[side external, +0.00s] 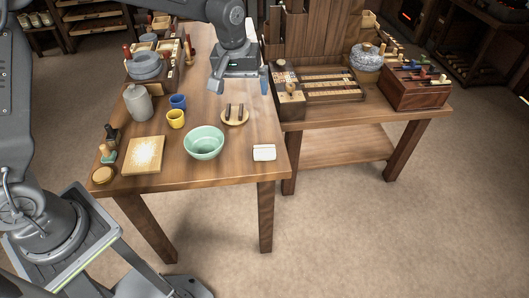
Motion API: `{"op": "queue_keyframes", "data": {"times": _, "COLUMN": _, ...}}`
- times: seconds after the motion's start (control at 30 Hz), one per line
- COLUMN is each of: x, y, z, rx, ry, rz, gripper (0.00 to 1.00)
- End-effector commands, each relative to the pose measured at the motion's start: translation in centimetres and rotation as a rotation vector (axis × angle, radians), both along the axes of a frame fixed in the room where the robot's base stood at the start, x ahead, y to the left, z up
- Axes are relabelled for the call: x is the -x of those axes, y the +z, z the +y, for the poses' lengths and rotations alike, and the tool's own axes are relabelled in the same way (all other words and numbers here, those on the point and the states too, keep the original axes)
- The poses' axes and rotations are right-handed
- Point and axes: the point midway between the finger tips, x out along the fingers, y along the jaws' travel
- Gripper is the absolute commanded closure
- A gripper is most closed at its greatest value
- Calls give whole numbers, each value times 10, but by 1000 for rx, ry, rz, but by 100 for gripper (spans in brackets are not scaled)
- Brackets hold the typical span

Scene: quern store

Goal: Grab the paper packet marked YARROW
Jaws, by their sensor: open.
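A small white item (264,153), which looks like a folded paper packet, lies near the front right corner of the wooden table (235,172). Any writing on it is too small to read, so I cannot tell whether it says YARROW. No other packet is clear in view. My gripper (239,86) is open and empty over the far right part of the table, with its fingers spread wide. It is well behind the white item and apart from it.
A mint green bowl (204,142) stands left of the white item. A round wooden dish with dark upright pieces (235,116) is behind it. Yellow (176,119) and blue (178,102) cups, a grey jar (138,103) and a square board (143,155) stand further left.

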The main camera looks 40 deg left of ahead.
Motion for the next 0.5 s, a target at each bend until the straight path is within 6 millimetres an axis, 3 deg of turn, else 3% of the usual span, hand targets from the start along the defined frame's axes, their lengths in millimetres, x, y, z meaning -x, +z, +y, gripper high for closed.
{"op": "queue_keyframes", "data": {"times": 0.03, "x": -13, "y": -23, "z": -5, "rx": 1, "ry": 28, "rz": 31, "gripper": 0}}
{"op": "queue_keyframes", "data": {"times": 0.2, "x": -43, "y": -82, "z": -18, "rx": 2, "ry": 121, "rz": 94, "gripper": 0}}
{"op": "queue_keyframes", "data": {"times": 0.3, "x": -51, "y": -107, "z": -23, "rx": 0, "ry": 158, "rz": 117, "gripper": 0}}
{"op": "queue_keyframes", "data": {"times": 0.5, "x": -57, "y": -132, "z": -26, "rx": -2, "ry": 189, "rz": 135, "gripper": 0}}
